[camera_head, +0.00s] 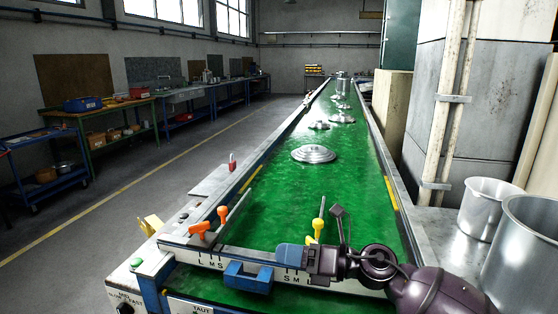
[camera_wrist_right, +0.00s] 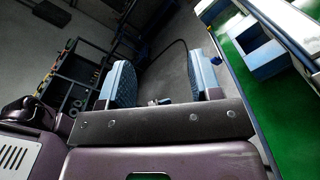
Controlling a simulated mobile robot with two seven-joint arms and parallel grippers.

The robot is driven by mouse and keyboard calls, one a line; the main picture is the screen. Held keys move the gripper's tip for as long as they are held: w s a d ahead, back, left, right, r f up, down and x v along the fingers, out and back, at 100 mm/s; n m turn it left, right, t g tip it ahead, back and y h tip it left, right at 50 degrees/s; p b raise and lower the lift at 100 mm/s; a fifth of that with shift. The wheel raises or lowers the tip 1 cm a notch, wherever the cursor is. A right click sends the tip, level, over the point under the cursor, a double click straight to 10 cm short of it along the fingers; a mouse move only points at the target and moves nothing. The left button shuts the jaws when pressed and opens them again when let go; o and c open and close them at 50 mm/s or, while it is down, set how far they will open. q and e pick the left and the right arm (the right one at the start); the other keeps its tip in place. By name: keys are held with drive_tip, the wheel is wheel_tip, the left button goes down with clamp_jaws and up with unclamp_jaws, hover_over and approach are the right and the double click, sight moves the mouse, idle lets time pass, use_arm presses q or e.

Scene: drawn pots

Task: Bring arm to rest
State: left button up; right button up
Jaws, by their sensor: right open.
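My right gripper (camera_head: 288,257) reaches in from the lower right on its purple arm and hangs over the near end of the green conveyor belt (camera_head: 290,200). In the right wrist view its two blue-padded fingers (camera_wrist_right: 162,80) stand wide apart with nothing between them. In that view, grey floor shows beyond the fingers. My left gripper does not show.
The near crossbar carries an orange handle (camera_head: 199,230), a yellow handle (camera_head: 318,226) and a blue block (camera_head: 247,277). A silver lid (camera_head: 313,154) lies mid-belt, with others behind. Metal pots (camera_head: 488,209) stand at right. Open floor lies left.

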drive_tip(key=s+d+f+m+t+h, duration=0.35)
drive_tip(key=d+m+h, duration=0.25)
drive_tip(key=m, duration=0.5)
drive_tip(key=s+d+f+m+t+h, duration=0.2)
drive_tip(key=d+f+m+t+h, duration=0.4)
drive_tip(key=m, duration=0.5)
drive_tip(key=s+d+f+m+t+h, duration=0.1)
drive_tip(key=s+d+m+t+h, duration=0.15)
drive_tip(key=d+m+h, duration=0.6)
drive_tip(key=s+d+f+m+g+y, duration=0.15)
drive_tip(key=s+f+m+g, duration=0.25)
drive_tip(key=s, duration=0.4)
drive_tip(key=s+d+f+m+g, duration=0.2)
drive_tip(key=s+f+m+g, duration=0.25)
drive_tip(key=s, duration=0.45)
drive_tip(key=s+d+f+m+g+y, duration=0.1)
drive_tip(key=s+d+f+m+g, duration=0.15)
drive_tip(key=s+m+g, duration=0.4)
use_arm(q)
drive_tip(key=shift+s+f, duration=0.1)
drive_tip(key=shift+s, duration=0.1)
use_arm(e)
drive_tip(key=w+a+f+n+t, duration=0.1)
drive_tip(key=w+f+n+t, duration=0.2)
drive_tip(key=f+t, duration=0.7)
drive_tip(key=shift+w+f+y, duration=0.3)
drive_tip(key=shift+w+f, duration=0.15)
drive_tip(key=shift+w, duration=0.55)
